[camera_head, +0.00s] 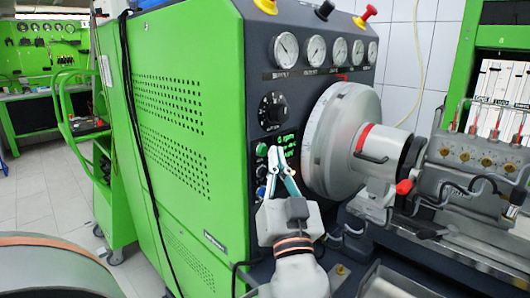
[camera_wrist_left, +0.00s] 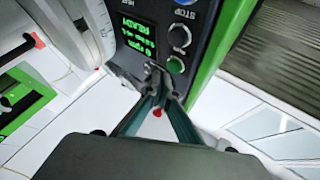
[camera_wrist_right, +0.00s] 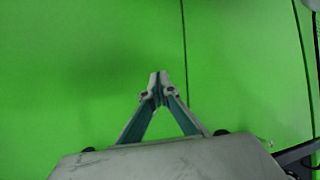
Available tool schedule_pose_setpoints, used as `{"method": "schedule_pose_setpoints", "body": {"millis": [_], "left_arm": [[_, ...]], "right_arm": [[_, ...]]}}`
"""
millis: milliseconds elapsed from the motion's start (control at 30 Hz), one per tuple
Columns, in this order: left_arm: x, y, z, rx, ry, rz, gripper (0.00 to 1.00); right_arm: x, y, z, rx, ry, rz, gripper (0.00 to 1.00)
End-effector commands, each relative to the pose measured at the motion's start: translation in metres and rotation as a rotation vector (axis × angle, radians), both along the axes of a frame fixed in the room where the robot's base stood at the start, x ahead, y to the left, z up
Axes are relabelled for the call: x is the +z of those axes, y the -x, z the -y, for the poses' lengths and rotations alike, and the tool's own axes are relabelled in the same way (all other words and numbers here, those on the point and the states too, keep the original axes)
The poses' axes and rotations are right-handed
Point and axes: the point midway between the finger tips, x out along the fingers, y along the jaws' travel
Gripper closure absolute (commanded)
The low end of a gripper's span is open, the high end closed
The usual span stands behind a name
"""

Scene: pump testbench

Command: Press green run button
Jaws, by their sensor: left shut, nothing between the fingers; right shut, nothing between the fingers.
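The green run button (camera_head: 262,149) is the top one in a column on the bench's dark front panel. It also shows in the left wrist view (camera_wrist_left: 176,65), which sees the panel upside down. My left gripper (camera_head: 273,150) is shut and empty, its tips close beside the green button. I cannot tell whether they touch it. In the left wrist view the fingertips (camera_wrist_left: 157,72) are just left of the button. My right gripper (camera_wrist_right: 158,76) is shut and empty in front of a plain green surface; I cannot make it out in the head view.
Below the green button are a dark knob (camera_wrist_left: 180,37) and a blue stop button (camera_head: 260,192). A lit green display (camera_head: 286,146) lies beside the fingers. A large grey wheel (camera_head: 340,140) stands close to the right. Gauges (camera_head: 286,48) line the panel's top.

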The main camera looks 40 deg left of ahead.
Motion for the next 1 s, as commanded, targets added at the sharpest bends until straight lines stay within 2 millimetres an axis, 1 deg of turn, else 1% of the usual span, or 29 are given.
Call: {"method": "schedule_pose_setpoints", "body": {"millis": [200, 333, 567, 1000], "left_arm": [[0.0, 0.0, 0.0, 0.0, 0.0, 0.0, 1.0], [0.0, 0.0, 0.0, 0.0, 0.0, 0.0, 1.0], [0.0, 0.0, 0.0, 0.0, 0.0, 0.0, 1.0], [0.0, 0.0, 0.0, 0.0, 0.0, 0.0, 1.0]], "right_arm": [[0.004, -0.008, 0.001, -0.003, 0.001, 0.014, 1.0], [0.006, -0.009, 0.001, -0.002, 0.0, 0.017, 1.0], [0.005, -0.008, 0.0, -0.002, -0.001, 0.014, 1.0], [0.0, 0.002, -0.002, 0.001, -0.003, -0.003, 1.0]]}}
